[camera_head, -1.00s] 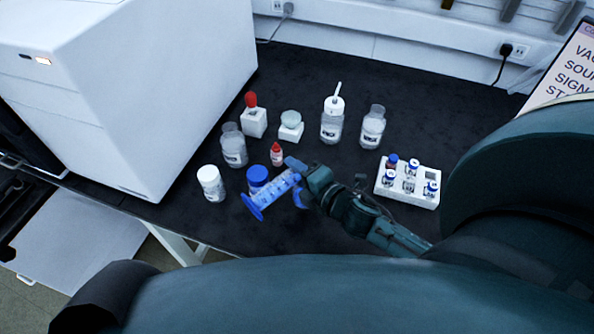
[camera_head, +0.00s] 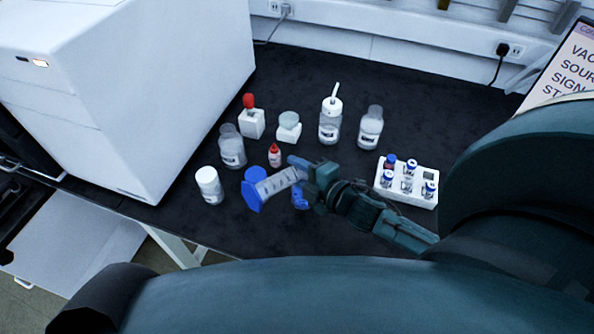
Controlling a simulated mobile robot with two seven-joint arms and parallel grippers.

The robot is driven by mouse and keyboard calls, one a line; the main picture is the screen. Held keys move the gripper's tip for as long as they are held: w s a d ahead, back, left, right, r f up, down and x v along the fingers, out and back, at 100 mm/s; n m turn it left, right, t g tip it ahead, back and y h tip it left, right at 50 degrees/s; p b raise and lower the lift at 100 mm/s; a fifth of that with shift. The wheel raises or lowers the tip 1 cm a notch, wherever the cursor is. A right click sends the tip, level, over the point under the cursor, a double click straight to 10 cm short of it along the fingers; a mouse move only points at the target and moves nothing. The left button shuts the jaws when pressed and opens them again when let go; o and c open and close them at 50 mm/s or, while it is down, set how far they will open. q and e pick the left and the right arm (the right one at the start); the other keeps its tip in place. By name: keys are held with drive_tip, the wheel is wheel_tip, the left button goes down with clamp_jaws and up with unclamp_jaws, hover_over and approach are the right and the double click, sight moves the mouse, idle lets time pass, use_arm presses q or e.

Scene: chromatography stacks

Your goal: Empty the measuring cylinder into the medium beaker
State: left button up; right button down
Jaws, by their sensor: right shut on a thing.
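My right gripper (camera_head: 299,181) is shut on the measuring cylinder (camera_head: 275,184), whose body is clear with pale scale marks. The cylinder lies tilted well over, with its blue foot (camera_head: 252,197) to the left and its other end at the gripper's fingers. A round blue thing (camera_head: 255,174) shows just behind the cylinder, partly covered by it; I cannot tell whether it is a cap or a vessel's contents. I cannot make out the medium beaker for sure. My left gripper is not in view.
Close around stand a white jar (camera_head: 209,185), a clear bottle (camera_head: 232,148) and a small red-capped bottle (camera_head: 275,155). Farther back are a wash bottle (camera_head: 330,122) and another bottle (camera_head: 370,128). A vial rack (camera_head: 406,184) stands right. A white machine (camera_head: 130,90) fills the left.

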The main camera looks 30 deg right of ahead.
drive_tip(key=shift+a+r+n+h, duration=0.25)
drive_tip(key=shift+n+h, duration=0.25)
drive_tip(key=shift+n, duration=0.5)
drive_tip(key=r+n, duration=0.1)
drive_tip(key=r+n+h, duration=0.1)
drive_tip(key=shift+s+a+n+t, duration=0.1)
drive_tip(key=shift+a+n+t, duration=0.2)
